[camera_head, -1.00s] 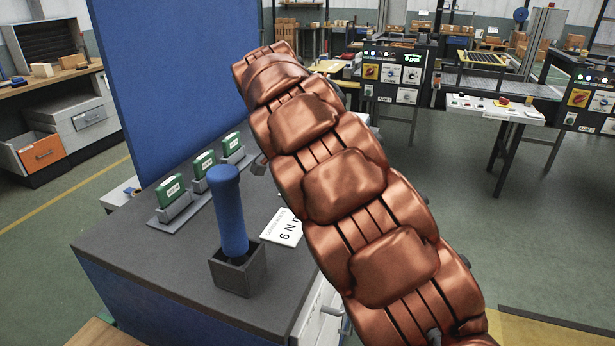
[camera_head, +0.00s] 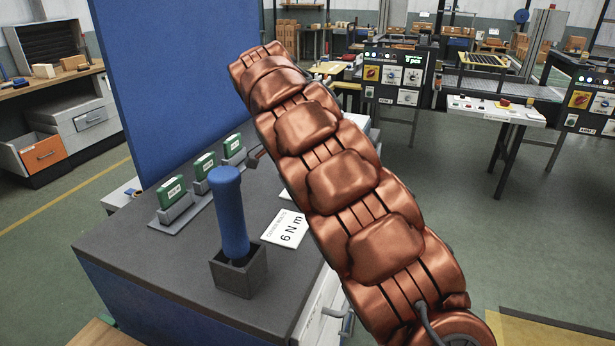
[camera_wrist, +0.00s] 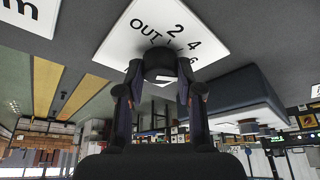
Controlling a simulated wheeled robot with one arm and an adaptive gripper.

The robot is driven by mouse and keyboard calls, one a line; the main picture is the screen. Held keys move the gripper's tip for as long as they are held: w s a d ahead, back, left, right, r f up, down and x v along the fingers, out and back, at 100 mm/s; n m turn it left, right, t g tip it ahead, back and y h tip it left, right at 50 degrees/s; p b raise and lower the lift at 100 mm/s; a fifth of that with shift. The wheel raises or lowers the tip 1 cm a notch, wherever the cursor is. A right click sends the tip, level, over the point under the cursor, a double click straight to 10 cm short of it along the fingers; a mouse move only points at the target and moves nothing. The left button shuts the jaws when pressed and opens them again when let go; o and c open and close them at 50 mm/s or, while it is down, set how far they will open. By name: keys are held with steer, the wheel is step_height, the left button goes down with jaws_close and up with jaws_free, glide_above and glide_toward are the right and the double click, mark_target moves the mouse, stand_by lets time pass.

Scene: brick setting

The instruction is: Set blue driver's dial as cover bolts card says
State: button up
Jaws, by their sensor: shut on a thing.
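The blue driver (camera_head: 229,215) stands upright in a dark square holder (camera_head: 239,277) on the grey bench top. The cover bolts card (camera_head: 285,229) lies right of it and reads "6 N m"; its edge also shows at the upper left of the wrist view (camera_wrist: 30,12). In the wrist view, my gripper (camera_wrist: 160,88) is shut on a dark round knob (camera_wrist: 158,58) over a white plate (camera_wrist: 112,45) bearing "OUT", "2", "4" and "6". A small white mark shows by the knob. The plate's middle is hidden. In the head view my arm hides the gripper's grip.
Three green blocks in grey stands (camera_head: 175,208) line the bench's back, before a tall blue panel (camera_head: 180,80). A drawer cabinet (camera_head: 70,125) stands at left. Control panels (camera_head: 395,75) and a white table (camera_head: 495,108) stand beyond open floor at right.

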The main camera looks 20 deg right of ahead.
steer(key=o, duration=1.2)
steer(key=shift+c, duration=0.2)
steer(key=shift+a+r, duration=0.2)
steer(key=shift+r, duration=0.2)
steer(key=a, duration=0.4)
steer(key=s+a, duration=0.1)
steer(key=a, duration=0.7)
steer(key=shift+s+r, duration=0.15)
steer(key=shift+s, duration=0.25)
steer(key=shift+d, duration=0.1)
